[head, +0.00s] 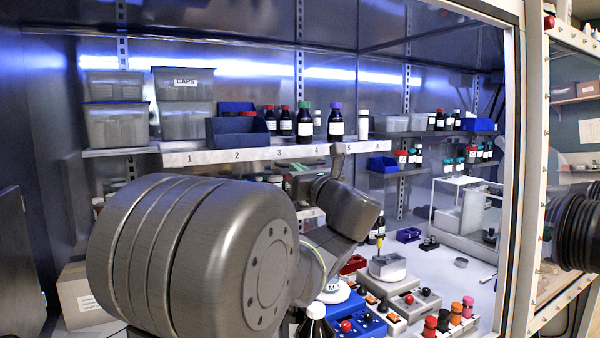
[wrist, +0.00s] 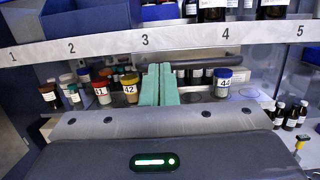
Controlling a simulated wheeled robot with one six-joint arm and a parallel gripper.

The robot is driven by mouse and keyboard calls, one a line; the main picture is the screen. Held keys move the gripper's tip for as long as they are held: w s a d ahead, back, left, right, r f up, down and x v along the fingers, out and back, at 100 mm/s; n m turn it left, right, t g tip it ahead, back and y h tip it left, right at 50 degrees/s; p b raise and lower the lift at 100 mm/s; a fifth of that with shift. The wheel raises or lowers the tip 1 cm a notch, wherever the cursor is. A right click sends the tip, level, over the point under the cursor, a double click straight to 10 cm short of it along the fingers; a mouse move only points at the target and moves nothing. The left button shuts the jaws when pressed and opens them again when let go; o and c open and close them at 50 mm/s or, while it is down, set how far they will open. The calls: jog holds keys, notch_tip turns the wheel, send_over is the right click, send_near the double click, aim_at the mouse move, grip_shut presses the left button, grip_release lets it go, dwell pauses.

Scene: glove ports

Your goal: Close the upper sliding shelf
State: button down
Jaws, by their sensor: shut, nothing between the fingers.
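The upper sliding shelf (head: 215,156) is a pale metal shelf with a front strip numbered 1 to 6. In the head view its front stands forward of the shelf beside it at left, so it looks pulled out. It carries bottles and blue bins. The strip crosses the top of the wrist view (wrist: 185,37). My gripper (wrist: 159,68) has its green fingers together and empty, pointing inward just below the strip near number 3. I cannot tell whether the fingertips touch the shelf. In the head view my arm hides most of the gripper.
Below the strip, a lower level holds jars marked 41 (wrist: 101,92), 42 (wrist: 130,88) and 44 (wrist: 222,82), close beside my fingers. Grey bins (head: 116,124) stand at left. The bench below holds a blue control box (head: 358,320) and coloured-cap bottles (head: 456,313).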

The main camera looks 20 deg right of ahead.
jog(key=f+b+x, duration=0.1)
jog(key=x, duration=0.8)
jog(key=f+b+x, duration=0.2)
jog(key=x, duration=0.7)
jog(key=shift+w+f, duration=0.15)
jog(key=shift+w, duration=0.5)
jog(key=shift+r, duration=0.25)
jog(key=shift+f+b, duration=0.1)
jog(key=shift+b, duration=0.3)
